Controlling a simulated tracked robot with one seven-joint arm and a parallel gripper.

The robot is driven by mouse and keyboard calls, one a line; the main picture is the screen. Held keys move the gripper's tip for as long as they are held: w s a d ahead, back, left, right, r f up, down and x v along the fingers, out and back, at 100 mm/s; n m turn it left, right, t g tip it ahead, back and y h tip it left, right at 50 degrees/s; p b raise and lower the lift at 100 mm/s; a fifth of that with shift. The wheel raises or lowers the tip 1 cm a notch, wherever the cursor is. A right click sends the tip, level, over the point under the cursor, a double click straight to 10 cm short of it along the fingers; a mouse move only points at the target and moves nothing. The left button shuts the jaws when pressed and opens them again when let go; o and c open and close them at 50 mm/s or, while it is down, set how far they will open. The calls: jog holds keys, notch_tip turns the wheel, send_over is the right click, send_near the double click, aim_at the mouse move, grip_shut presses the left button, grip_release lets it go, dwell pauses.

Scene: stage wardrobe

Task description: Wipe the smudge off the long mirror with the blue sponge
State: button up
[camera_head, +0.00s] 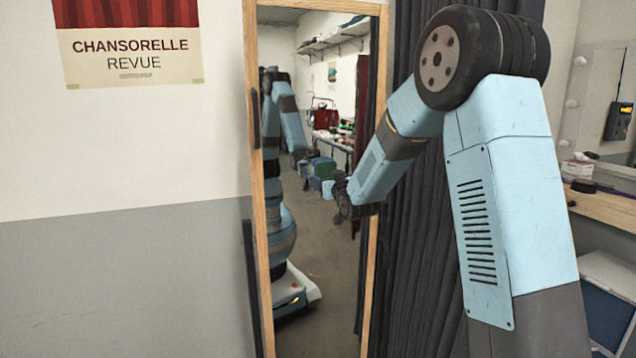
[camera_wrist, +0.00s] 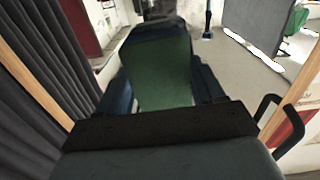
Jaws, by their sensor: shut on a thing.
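The long mirror (camera_head: 335,265) stands upright in a light wooden frame against the wall, reflecting the room and my arm. My gripper (camera_head: 345,200) is in front of its right part, near the right frame edge; I cannot tell whether what it holds touches the glass. In the wrist view my gripper (camera_wrist: 160,88) is shut on a block with a green face and a dark blue far end, apparently the sponge (camera_wrist: 160,72). In the head view the sponge cannot be made out. I cannot make out a smudge in either view.
A dark curtain (camera_head: 405,270) hangs right of the mirror. A black handle (camera_head: 254,120) sits on the left frame side. A poster (camera_head: 130,45) hangs on the left wall. A wooden counter (camera_head: 610,208) with small items stands at the far right.

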jog(key=shift+w+d, duration=0.3)
jog(key=shift+d, duration=0.6)
jog(key=shift+w+d, duration=0.3)
jog(key=shift+d, duration=0.6)
jog(key=shift+v, duration=2.95)
jog(key=shift+s, duration=0.1)
jog(key=v, duration=0.2)
jog(key=shift+s, duration=0.4)
